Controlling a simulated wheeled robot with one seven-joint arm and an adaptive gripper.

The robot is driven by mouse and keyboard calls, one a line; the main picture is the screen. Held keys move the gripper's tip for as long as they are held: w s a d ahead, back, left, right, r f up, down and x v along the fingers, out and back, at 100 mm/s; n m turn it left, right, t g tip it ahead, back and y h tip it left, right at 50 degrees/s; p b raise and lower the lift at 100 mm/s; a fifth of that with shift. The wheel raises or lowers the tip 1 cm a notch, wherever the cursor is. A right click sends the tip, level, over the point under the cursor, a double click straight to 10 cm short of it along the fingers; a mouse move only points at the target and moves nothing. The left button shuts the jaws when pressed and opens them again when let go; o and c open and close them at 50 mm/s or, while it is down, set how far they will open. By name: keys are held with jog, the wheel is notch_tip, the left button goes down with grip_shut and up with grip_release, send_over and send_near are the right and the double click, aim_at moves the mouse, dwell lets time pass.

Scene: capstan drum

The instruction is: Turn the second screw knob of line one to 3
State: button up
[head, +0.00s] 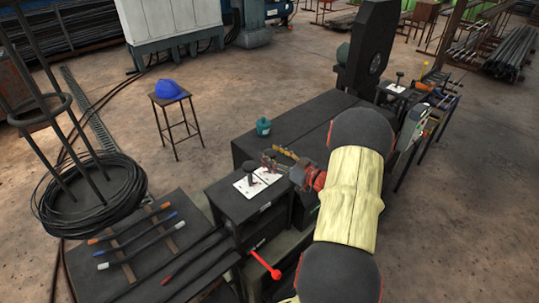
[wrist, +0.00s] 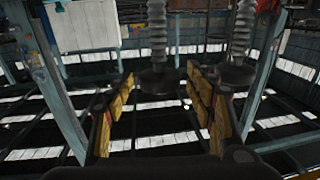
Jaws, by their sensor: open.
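In the head view, a white plate (head: 257,183) on a dark block carries small dark knobs, one of them upright near its left side (head: 250,179). My gripper (head: 276,158) is open beside and above the plate's right back edge. In the wrist view, the yellow-padded fingers (wrist: 162,108) are spread apart. A dark round knob with a ribbed grey stem (wrist: 157,38) shows between them. A second such knob with a ribbed stem (wrist: 242,28) shows at the right, partly behind the right finger. Number marks are too small to read, and contact cannot be told.
A red-tipped lever (head: 266,264) sticks out in front of the block. A green bottle (head: 263,126) stands on the dark bench behind. Another plate with a knob (head: 397,84) lies at the back right. Coiled wire (head: 130,190) is at the left.

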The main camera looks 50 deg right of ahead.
jog(key=shift+w, duration=0.5)
jog(key=shift+c, duration=0.2)
jog(key=c, duration=1.1)
jog(key=shift+a+m+h, duration=0.1)
jog(key=shift+m+h, duration=0.2)
jog(key=shift+h, duration=0.2)
jog(key=m+h, duration=0.2)
jog(key=h, duration=0.1)
jog(key=m+h, duration=0.1)
jog(key=h, duration=0.1)
jog(key=m+g+h+b, duration=0.1)
jog(key=shift+w+a+f+g+h, duration=0.1)
jog(key=shift+g+h, duration=0.2)
jog(key=shift+h, duration=0.1)
jog(key=m+g+h+b, duration=0.2)
jog(key=m+h+b, duration=0.1)
jog(key=h, duration=0.1)
jog(key=shift+m+g+h+b, duration=0.4)
jog(key=shift+m+g+h, duration=0.3)
jog(key=shift+m+g, duration=0.1)
jog(key=shift+g, duration=0.3)
